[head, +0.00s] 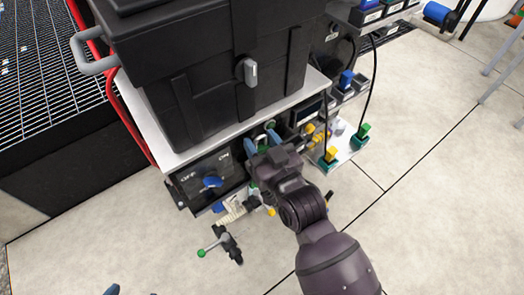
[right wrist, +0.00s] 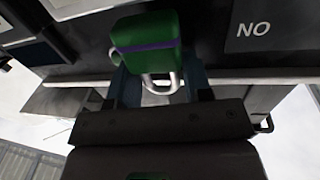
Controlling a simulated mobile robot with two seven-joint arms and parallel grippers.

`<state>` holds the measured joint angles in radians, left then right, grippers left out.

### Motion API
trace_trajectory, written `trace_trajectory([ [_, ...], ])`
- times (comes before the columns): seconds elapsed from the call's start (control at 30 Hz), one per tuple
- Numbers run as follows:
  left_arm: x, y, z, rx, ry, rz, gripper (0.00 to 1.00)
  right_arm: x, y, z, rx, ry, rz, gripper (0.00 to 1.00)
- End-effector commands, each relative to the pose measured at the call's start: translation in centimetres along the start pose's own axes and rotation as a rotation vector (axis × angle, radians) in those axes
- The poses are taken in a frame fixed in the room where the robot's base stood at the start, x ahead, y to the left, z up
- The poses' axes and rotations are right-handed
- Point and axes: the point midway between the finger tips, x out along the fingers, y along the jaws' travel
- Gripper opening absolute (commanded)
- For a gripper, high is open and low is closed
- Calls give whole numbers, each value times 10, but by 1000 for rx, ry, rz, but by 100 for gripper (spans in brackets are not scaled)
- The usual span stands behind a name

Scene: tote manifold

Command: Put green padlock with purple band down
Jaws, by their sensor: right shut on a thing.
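The green padlock with a purple band (right wrist: 146,32) fills the upper middle of the right wrist view. Its metal shackle points back toward my gripper. My right gripper (right wrist: 160,82) has its two blue-grey fingers on either side of the padlock's shackle end and is shut on it. In the head view, my right gripper (head: 262,141) is at the front of the cart, just under the black tote, and the padlock is mostly hidden there. Two blue fingertips of my left gripper (head: 131,292) show apart at the bottom edge of the head view.
A black tote (head: 215,75) stands on the white cart top (head: 165,150). Below it is a black panel with a blue knob (head: 212,182) and ON/OFF lettering. Valves with green and yellow handles (head: 331,153) stand at right. A valve with a green-tipped lever (head: 212,247) sits low in front.

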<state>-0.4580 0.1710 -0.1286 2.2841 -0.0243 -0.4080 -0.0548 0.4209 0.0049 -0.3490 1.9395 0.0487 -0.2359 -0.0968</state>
Motion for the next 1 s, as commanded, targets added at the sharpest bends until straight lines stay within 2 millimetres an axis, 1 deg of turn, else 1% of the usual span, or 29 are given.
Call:
trace_trajectory([
  [0.03, 2, 2, 10, 8, -19, 4, 74, -3, 0, 22, 7, -20, 1, 20],
  [0.07, 2, 3, 12, 14, -20, 5, 74, -4, 0, 27, 7, -22, 1, 20],
  [0.13, 3, 3, 8, 27, -5, 6, 74, -4, 1, 36, 7, -20, 1, 20],
  [0.2, 3, 3, 2, 34, 8, 6, 74, -3, 1, 39, 5, -17, 1, 20],
  [0.33, 4, 2, -6, 37, 26, 5, 74, -3, 1, 35, 2, -10, 1, 20],
  [0.47, 5, 2, -6, 37, 28, 5, 74, -3, 1, 34, 2, -9, 1, 20],
  [0.6, 6, 2, -5, 38, 25, 6, 74, -3, 1, 38, 2, -10, 1, 20],
  [0.63, 6, 2, -5, 37, 25, 6, 74, -3, 1, 38, 2, -9, 1, 50],
  [0.77, 6, 2, -5, 37, 24, 6, 74, -3, 1, 37, 2, -9, 1, 70],
  [0.8, 6, 2, -5, 37, 24, 6, 74, -3, 1, 37, 2, -9, 1, 72],
  [1.0, 6, 3, -4, 37, 22, 6, 74, -3, 1, 37, 2, -9, 1, 72],
])
